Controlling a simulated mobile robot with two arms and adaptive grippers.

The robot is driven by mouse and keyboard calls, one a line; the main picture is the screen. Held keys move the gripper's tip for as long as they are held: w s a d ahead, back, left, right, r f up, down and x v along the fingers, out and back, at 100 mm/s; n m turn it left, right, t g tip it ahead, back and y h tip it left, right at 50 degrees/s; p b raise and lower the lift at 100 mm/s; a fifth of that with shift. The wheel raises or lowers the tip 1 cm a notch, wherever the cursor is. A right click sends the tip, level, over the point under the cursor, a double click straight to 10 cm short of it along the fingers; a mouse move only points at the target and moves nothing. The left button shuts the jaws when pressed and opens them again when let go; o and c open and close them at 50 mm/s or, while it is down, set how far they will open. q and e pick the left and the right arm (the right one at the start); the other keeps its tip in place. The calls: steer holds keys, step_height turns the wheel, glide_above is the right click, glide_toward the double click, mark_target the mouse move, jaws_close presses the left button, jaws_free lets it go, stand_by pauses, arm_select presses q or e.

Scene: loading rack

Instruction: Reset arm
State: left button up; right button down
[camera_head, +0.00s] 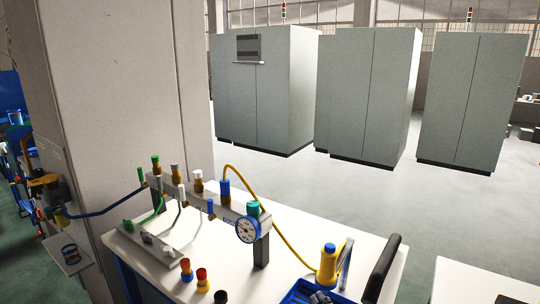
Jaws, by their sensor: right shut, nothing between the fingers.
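My right gripper (321,297) shows only in small part at the bottom edge of the head view, as dark grey parts over a blue tray (291,294). Its fingers are shut with nothing between them. The rest of it is cut off by the frame. My left gripper is not in view.
A white-topped table holds a grey manifold (223,213) with coloured valves, hoses and a round gauge (247,229). A column (120,100) rises behind left. Grey cabinets (270,90) stand farther back.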

steer(key=s+d+f+m+g+h, duration=0.25)
steer(key=s+d+f+g, duration=0.3)
steer(key=s+f, duration=0.6)
steer(key=s+d+f+m+g+h, duration=0.1)
steer(key=s+d+f+m+g, duration=0.2)
steer(key=s+d+f+g, duration=0.6)
steer(key=s+a+f+t, duration=0.1)
steer(key=s+a+f, duration=0.15)
steer(key=f, duration=1.15)
steer(key=s+a+f, duration=0.2)
steer(key=s+f, duration=0.1)
steer(key=f, duration=1.1)
steer(key=s+d+f, duration=0.3)
steer(key=s+f, duration=1.2)
steer(key=s, duration=0.1)
steer(key=shift+d+f+g, duration=0.15)
steer(key=shift+f+g, duration=0.2)
steer(key=shift+g, duration=0.1)
